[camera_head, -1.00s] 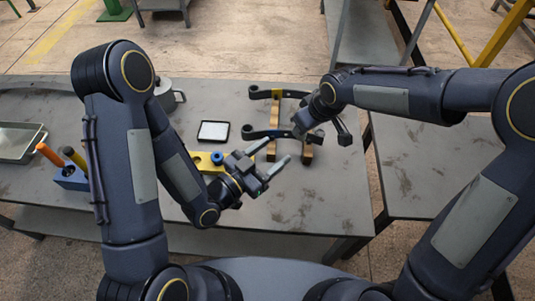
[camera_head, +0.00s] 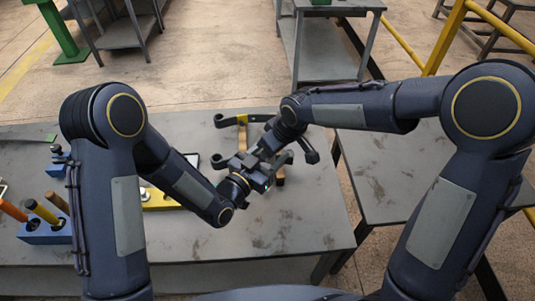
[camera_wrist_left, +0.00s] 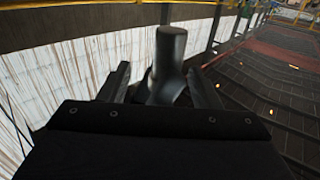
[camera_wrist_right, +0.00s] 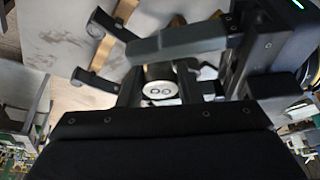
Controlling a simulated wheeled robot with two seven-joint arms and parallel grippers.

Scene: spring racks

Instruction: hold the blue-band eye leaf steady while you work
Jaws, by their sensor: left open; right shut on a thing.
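Two dark leaf springs with curled ends lie across wooden blocks on the table. The far leaf (camera_head: 229,121) shows clearly; the near leaf (camera_head: 219,160) is partly covered by my grippers. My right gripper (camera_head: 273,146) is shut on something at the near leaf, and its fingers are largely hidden. No blue band is clearly visible, so I cannot tell which leaf carries it. My left gripper (camera_head: 280,154) is open beside the right one, over the near leaf. A dark cylinder (camera_wrist_left: 170,55) shows between its fingers in the left wrist view. The left gripper crosses the right wrist view.
A blue holder (camera_head: 45,232) with upright handles stands at the left, near a yellow block (camera_head: 160,200) partly behind my left arm. A second table (camera_head: 385,180) stands at the right across a gap. The front middle of the table (camera_head: 270,230) is clear.

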